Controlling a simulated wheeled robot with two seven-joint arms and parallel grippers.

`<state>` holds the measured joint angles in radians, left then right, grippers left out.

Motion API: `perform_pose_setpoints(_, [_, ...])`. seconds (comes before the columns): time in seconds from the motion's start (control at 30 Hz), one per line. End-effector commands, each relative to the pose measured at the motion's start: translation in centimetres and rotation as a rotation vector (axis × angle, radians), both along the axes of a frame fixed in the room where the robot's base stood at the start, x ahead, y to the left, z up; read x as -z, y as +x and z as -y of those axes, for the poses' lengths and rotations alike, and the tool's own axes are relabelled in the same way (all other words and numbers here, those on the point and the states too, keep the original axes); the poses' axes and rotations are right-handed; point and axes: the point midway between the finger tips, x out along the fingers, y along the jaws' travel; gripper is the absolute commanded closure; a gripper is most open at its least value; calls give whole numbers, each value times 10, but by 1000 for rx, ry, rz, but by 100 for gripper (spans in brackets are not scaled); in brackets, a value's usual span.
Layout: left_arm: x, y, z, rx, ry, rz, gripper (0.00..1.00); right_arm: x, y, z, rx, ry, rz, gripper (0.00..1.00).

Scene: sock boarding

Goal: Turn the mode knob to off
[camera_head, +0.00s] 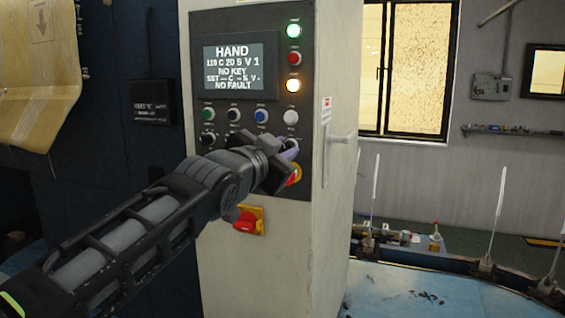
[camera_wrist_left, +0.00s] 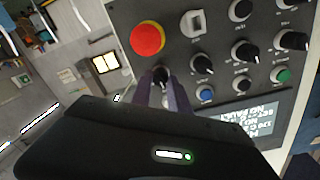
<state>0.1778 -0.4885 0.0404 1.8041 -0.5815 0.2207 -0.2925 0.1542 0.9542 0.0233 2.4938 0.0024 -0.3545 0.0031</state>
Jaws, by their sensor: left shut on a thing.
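The control panel (camera_head: 222,96) is on a pale cabinet. Its display (camera_head: 234,67) reads HAND, NO KEY and NO FAULT. My left gripper (camera_head: 287,154) reaches the panel's lower right, below the white button (camera_head: 291,117). In the left wrist view, its two purplish fingers (camera_wrist_left: 167,92) are shut on a small dark knob (camera_wrist_left: 160,74), taken as the mode knob. The fingers hide most of the knob, and its pointer and label cannot be read. My right gripper is not in view.
A red emergency stop (camera_wrist_left: 148,38) sits close beside the fingers, with a white key switch (camera_wrist_left: 192,22) and several black knobs (camera_wrist_left: 202,64) around. A red-and-yellow switch (camera_head: 248,220) is lower on the cabinet.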

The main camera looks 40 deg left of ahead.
Motion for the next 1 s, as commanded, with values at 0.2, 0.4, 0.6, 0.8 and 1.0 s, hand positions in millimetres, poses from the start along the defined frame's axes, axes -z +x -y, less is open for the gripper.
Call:
perform_pose_setpoints(0.2, [1, 0, 1, 1, 139, -44, 100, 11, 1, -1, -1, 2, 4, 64])
perform_pose_setpoints(0.4, [0, 1, 1, 1, 214, -68, 100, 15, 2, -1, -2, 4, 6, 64])
perform_pose_setpoints(0.6, [0, 1, 1, 1, 239, -76, 100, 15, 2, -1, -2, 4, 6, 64])
perform_pose_setpoints(0.8, [0, 0, 1, 1, 239, -76, 100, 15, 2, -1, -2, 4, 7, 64])
perform_pose_setpoints(1.0, [0, 0, 1, 1, 239, -76, 70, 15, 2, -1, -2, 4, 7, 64])
